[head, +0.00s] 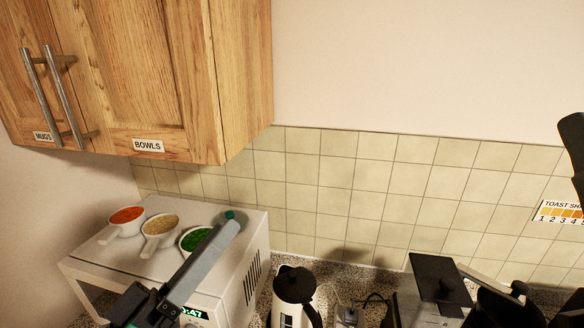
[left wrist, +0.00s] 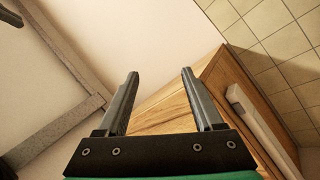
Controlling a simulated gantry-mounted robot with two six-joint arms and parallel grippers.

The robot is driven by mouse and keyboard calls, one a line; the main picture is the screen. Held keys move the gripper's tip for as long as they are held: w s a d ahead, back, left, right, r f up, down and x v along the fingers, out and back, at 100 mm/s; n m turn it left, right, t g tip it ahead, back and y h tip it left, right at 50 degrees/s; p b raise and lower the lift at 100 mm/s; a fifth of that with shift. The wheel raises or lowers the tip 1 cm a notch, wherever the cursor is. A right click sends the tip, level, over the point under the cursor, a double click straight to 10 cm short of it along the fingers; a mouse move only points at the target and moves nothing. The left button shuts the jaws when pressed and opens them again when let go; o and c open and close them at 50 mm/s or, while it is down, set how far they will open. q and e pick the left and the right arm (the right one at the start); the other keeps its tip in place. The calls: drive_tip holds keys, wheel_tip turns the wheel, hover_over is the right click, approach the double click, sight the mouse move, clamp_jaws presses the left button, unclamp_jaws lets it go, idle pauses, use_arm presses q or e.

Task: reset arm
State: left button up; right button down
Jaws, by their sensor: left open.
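My left gripper (head: 215,250) comes in from the bottom of the head view, in front of the white microwave (head: 255,250). One long grey finger shows clearly there and overlaps the microwave top. In the left wrist view the two fingers of the left gripper (left wrist: 158,75) stand wide apart with nothing between them. Beyond them are a pale wall and the wooden cabinet (left wrist: 165,115). My right gripper cannot be made out in either view.
Scoops with red (head: 126,215), tan (head: 160,227) and green (head: 196,240) contents sit on the microwave. The wooden cabinet (head: 150,70), labelled MUGS and BOWLS, hangs above, doors shut. A black-lidded pot (head: 294,285) and dark appliances (head: 436,278) stand to the right.

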use_arm(q)
drive_tip(key=s+a+r+m+t+y, duration=0.1)
drive_tip(key=s+r+m+t, duration=0.4)
drive_tip(key=r, duration=0.7)
drive_tip(key=s+a+r+n+t+y, duration=0.35)
drive_tip(key=s+a+y, duration=0.3)
drive_tip(key=y, duration=0.25)
wheel_tip(320, 180, up, 25)
drive_tip(key=w+y+p, duration=0.1)
drive_tip(key=p, duration=2.3)
drive_tip(key=shift+w+a+f+m+p, duration=0.2)
drive_tip(key=shift+a+m+p, duration=0.1)
drive_tip(key=shift+a+m, duration=0.05)
drive_tip(key=shift+f, duration=0.1)
